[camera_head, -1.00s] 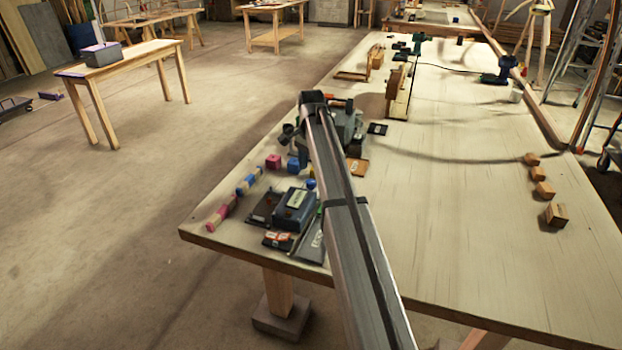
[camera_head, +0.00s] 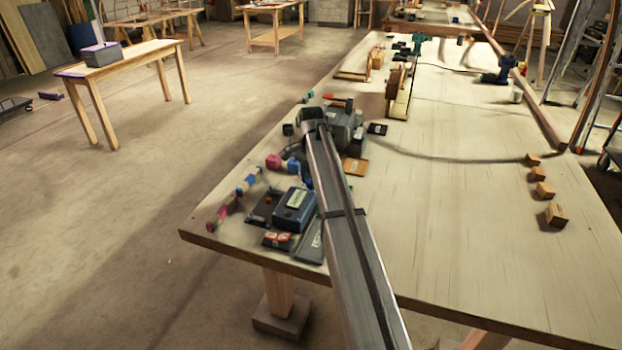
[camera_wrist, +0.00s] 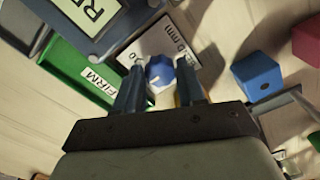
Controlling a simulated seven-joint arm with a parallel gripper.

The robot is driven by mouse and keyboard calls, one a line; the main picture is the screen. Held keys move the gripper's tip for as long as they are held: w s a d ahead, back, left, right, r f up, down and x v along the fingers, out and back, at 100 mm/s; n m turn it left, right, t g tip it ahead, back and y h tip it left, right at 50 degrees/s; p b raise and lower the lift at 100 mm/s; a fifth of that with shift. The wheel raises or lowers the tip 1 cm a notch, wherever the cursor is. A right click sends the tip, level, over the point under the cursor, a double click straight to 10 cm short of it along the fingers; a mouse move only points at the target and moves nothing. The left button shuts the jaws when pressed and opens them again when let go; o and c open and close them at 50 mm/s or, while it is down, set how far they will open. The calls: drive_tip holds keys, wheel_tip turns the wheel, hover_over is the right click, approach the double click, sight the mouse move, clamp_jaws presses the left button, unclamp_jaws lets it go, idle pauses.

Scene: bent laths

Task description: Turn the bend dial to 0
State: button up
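The bend dial (camera_wrist: 160,71) is a small round blue knob with a pale mark, on a white scale plate (camera_wrist: 146,47). The plate's print is partly legible: "0.0" at the left and "0 mm" at the upper right. In the wrist view my gripper (camera_wrist: 161,68) has its two fingers apart, one on each side of the dial. I cannot tell whether either fingertip touches it. In the head view my arm covers most of my gripper and the dial's area at the near left of the bench.
A green plate marked FIRM (camera_wrist: 97,77) and a grey-blue box with a pale label (camera_wrist: 92,14) lie left of the dial. A blue cube (camera_wrist: 257,76) and a red cube (camera_wrist: 306,40) stand to the right. The right half of the bench (camera_head: 460,200) is mostly clear.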

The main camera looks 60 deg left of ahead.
drive_tip(key=c, duration=0.6)
drive_tip(key=shift+n, duration=0.3)
drive_tip(key=n, duration=0.9)
drive_tip(key=shift+n, duration=0.3)
idle(0.3)
drive_tip(key=o, duration=1)
